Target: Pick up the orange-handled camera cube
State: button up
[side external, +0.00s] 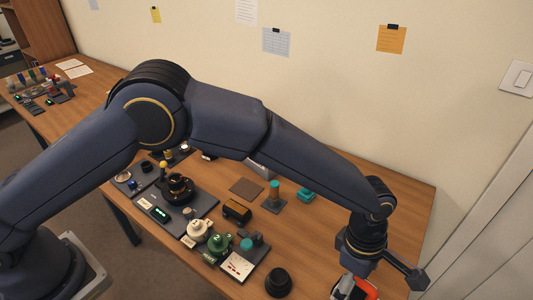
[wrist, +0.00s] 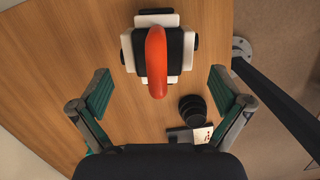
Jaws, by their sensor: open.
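The camera cube (wrist: 176,50) is a white and black block with a curved orange handle (wrist: 157,62) on top. In the wrist view it sits at the upper middle, on the wooden table. My gripper (wrist: 162,90) is open and empty, with its green-padded fingers wide apart to the left and right. The cube lies beyond the fingertips and between their lines, apart from both. In the side view only an orange part (side external: 366,287) shows at the bottom edge, and my gripper (side external: 345,287) hides most of the cube.
The table edge and a dark leg are at the right of the wrist view. In the side view, a board with several knobs (side external: 218,243) and a teal-topped post (side external: 274,190) stand left of my gripper.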

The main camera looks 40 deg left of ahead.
aim_at(359, 293)
jog(key=f, duration=0.2)
jog(key=d+f, duration=0.1)
jog(key=f, duration=0.1)
jog(key=shift+d+f, duration=0.1)
jog(key=shift+f, duration=0.1)
jog(key=shift+c, duration=0.3)
jog(key=c, duration=1.3)
jog(key=shift+c, duration=0.5)
jog(key=shift+r, duration=0.2)
